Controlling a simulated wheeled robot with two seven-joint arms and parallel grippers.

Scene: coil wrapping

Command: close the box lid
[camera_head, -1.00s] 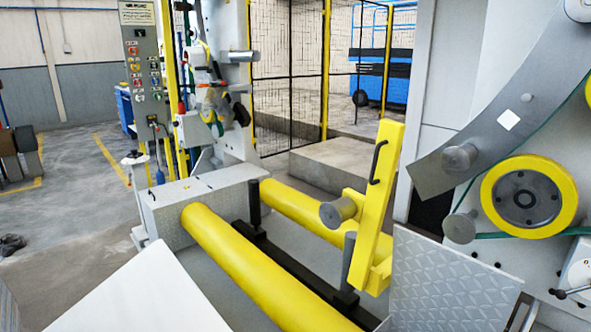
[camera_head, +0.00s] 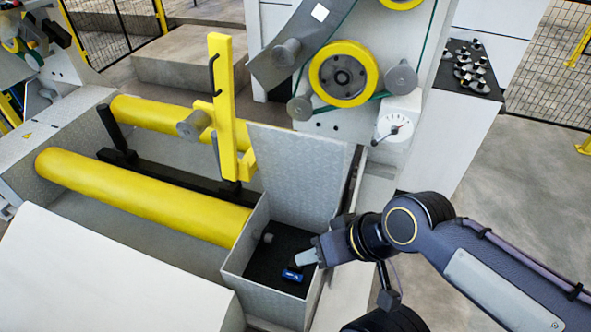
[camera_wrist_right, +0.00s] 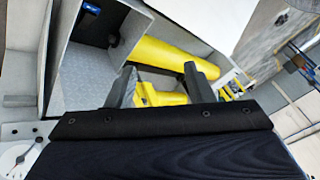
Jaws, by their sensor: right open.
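The box (camera_head: 268,295) is a grey metal box with a dark interior at the near end of the yellow rollers. Its lid (camera_head: 297,170) is a patterned metal plate that stands open, roughly upright, at the back of the box. The lid (camera_wrist_right: 88,78) also shows at the left of the right wrist view. My right gripper (camera_head: 306,258) appears over the right side of the box opening, in front of the lid. In the right wrist view, its two dark fingers (camera_wrist_right: 158,78) are apart with nothing between them. My left gripper is not in view.
A blue item (camera_head: 292,274) and a small grey knob-like item (camera_head: 268,238) are in the box. A yellow upright arm (camera_head: 224,110) stands left of the lid. A yellow wheel (camera_head: 343,74) and a dial (camera_head: 394,127) are on the machine behind.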

